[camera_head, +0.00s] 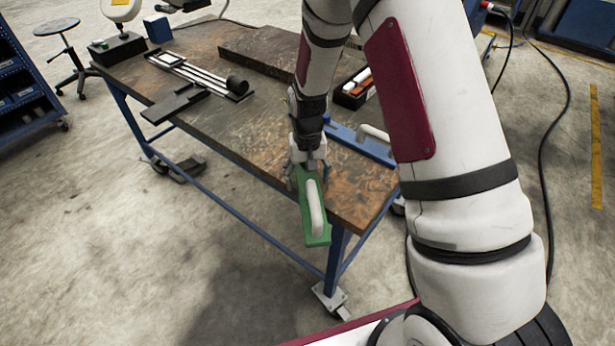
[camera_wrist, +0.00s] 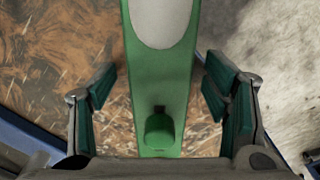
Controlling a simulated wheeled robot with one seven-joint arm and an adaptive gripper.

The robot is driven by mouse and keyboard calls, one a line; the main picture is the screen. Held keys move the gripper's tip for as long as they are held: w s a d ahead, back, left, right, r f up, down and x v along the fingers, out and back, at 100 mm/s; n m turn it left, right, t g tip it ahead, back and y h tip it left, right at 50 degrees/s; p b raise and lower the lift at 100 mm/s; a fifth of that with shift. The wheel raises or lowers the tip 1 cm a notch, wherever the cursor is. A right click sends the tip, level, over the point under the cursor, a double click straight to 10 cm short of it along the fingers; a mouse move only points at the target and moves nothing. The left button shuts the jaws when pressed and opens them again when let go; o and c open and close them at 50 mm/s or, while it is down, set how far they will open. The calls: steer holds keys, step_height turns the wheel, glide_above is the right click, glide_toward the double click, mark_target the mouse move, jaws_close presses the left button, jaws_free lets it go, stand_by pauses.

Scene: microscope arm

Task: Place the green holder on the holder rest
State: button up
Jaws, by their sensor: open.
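The green holder (camera_head: 318,232) has a long white oval grip and appears at the near edge of the table, with its near end past the edge in the head view. In the wrist view the green holder (camera_wrist: 165,75) runs lengthwise between my fingers. My gripper (camera_wrist: 160,80) is open, with a gap on each side of the holder. My gripper also shows over the holder's far part in the head view (camera_head: 308,172). I cannot tell which object is the holder rest; a black flat piece (camera_head: 176,105) lies at the table's left.
A blue holder (camera_head: 345,135) with a white grip lies right of my gripper, partly behind my arm. White rails (camera_head: 193,72) with a black cylinder (camera_head: 237,86) lie further back. A dark block (camera_head: 268,52) and a black box (camera_head: 350,98) stand behind. The table (camera_head: 245,140) is bare left of my gripper.

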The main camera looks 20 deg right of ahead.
steer(key=s+r+t, duration=0.1)
steer(key=s+r, duration=0.1)
steer(key=r, duration=0.8)
steer(key=s+r, duration=0.2)
steer(key=r, duration=0.8)
steer(key=s+d+r+n+t, duration=0.1)
steer(key=s+r, duration=0.5)
steer(key=s, duration=0.5)
steer(key=s+d+r+t, duration=0.2)
steer(key=s+r, duration=0.4)
steer(key=s, duration=0.6)
steer(key=shift+n, duration=0.4)
steer(key=shift+s, duration=0.35)
steer(key=shift+c, duration=1.1)
steer(key=shift+f, duration=0.2)
steer(key=c, duration=0.3)
steer(key=w+a+f+n+g+h+b, duration=0.3)
steer(key=w+f+n+g+h+b, duration=0.5)
steer(key=w+f, duration=0.9)
steer(key=w+a+f+n+t+h+b, duration=0.8)
steer(key=w+a+f+n+h, duration=0.2)
steer(key=w+a+f+n, duration=0.3)
steer(key=b+x, duration=0.1)
steer(key=x, duration=0.5)
steer(key=b+x, duration=0.1)
steer(key=x, duration=0.6)
steer(key=shift+s+d+f, duration=0.15)
steer(key=shift+d, duration=0.2)
